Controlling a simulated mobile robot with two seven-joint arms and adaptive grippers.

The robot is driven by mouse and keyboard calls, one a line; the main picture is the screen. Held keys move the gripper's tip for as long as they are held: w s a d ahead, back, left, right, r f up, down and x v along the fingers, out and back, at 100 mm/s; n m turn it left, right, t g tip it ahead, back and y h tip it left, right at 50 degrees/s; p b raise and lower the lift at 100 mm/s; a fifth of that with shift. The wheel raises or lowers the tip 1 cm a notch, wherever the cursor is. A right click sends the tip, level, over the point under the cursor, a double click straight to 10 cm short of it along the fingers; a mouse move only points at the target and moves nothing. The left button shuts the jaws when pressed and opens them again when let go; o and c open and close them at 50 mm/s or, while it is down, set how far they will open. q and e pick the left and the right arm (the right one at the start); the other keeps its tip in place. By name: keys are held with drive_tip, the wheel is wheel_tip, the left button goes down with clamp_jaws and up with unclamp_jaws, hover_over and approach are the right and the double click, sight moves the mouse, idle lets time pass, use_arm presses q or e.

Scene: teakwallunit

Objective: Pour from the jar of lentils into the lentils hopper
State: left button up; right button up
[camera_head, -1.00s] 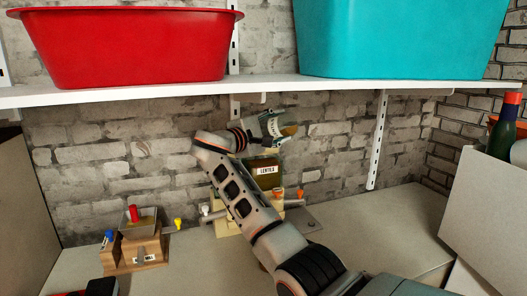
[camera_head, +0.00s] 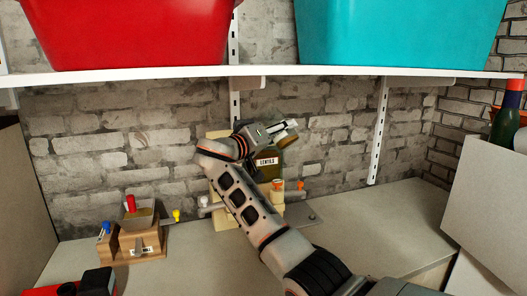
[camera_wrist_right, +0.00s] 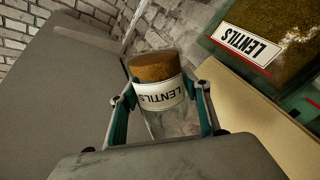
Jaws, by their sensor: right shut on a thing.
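The jar of lentils shows in the right wrist view (camera_wrist_right: 161,92) as a clear glass jar with a white "LENTILS" label and a brown far end. My right gripper (camera_head: 284,129) is shut around the jar's sides; it also shows in the wrist view (camera_wrist_right: 160,108). The lentils hopper (camera_head: 267,170), a dark bin with a "LENTILS" label, stands against the brick wall. In the wrist view the hopper (camera_wrist_right: 284,22) is at the upper right, apart from the jar. In the head view the jar is held tilted just above the hopper, and my arm hides part of the hopper's stand. My left gripper is out of view.
A white shelf (camera_head: 190,73) with a red tub (camera_head: 130,30) and a turquoise tub (camera_head: 400,35) runs above the arm. A small wooden dispenser (camera_head: 130,243) stands at the left. A pale box (camera_head: 485,190) is at the right. The counter right of the hopper is clear.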

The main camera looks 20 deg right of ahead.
sight(281, 115)
drive_tip(key=r+m, duration=0.1)
drive_tip(key=r, duration=0.1)
drive_tip(key=shift+w+a+r+m, duration=0.2)
drive_tip(key=shift+w+r+m, duration=0.1)
drive_tip(key=shift+w+m, duration=0.1)
drive_tip(key=m+b, duration=0.4)
drive_tip(key=m, duration=0.1)
drive_tip(key=shift+s+d+f+b, duration=0.15)
drive_tip(key=shift+s+f+b, duration=0.15)
drive_tip(key=shift+s+b, duration=0.05)
drive_tip(key=shift+w+r, duration=0.1)
drive_tip(key=shift+r, duration=0.15)
drive_tip(key=shift+r+p, duration=0.3)
drive_tip(key=shift+r, duration=0.05)
drive_tip(key=shift+s+r+m, duration=0.2)
drive_tip(key=shift+r+m, duration=0.1)
drive_tip(key=shift+r, duration=0.05)
drive_tip(key=shift+w+r+m, duration=0.15)
drive_tip(key=shift+r+m, duration=0.35)
drive_tip(key=shift+r, duration=0.5)
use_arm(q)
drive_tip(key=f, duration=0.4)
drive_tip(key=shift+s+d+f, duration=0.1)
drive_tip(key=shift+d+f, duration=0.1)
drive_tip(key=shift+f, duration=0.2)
